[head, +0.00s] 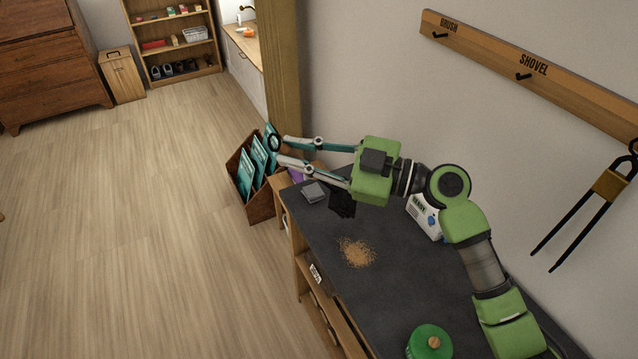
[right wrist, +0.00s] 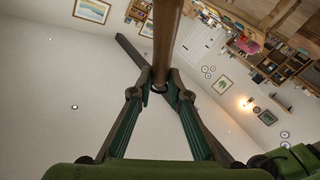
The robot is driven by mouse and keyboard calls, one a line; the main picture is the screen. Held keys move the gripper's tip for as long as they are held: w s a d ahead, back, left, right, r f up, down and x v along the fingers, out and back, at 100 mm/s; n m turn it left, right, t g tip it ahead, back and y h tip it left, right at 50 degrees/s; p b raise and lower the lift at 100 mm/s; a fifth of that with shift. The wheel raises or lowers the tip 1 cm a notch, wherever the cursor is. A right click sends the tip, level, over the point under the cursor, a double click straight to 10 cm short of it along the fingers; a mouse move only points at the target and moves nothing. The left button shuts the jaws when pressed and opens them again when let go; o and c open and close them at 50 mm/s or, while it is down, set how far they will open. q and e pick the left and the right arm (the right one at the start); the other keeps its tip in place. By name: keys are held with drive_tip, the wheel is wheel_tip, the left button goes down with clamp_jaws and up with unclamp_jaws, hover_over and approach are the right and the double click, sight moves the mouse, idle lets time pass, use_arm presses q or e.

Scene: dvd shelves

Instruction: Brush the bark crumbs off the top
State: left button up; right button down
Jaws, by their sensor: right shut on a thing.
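A loose patch of tan bark crumbs (head: 357,252) lies on the dark bench top (head: 385,290), near its left edge. My right gripper (head: 276,151) reaches left past the far end of the bench, above the floor-side rack. In the right wrist view my right gripper (right wrist: 160,85) is shut on a brown round handle (right wrist: 167,35), which I take for the brush. A long dark bar also shows there behind the fingertips. In the head view only a small dark round part shows at the fingertips, and the bristles cannot be made out. My left gripper is not in view.
A grey block (head: 314,192), a white box (head: 424,216) and a green canister (head: 430,343) stand on the bench. A wooden rack (head: 262,207) with teal cases is beyond its end. The wall hooks marked BRUSH (head: 440,35) and SHOVEL (head: 523,76) are empty. Tongs (head: 610,185) hang at right.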

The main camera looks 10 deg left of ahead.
drive_tip(key=shift+w+a+r, duration=0.1)
drive_tip(key=shift+w+a, duration=0.05)
drive_tip(key=shift+w, duration=0.05)
drive_tip(key=shift+f, duration=0.25)
drive_tip(key=shift+f+b, duration=0.6)
drive_tip(key=shift+f, duration=1.55)
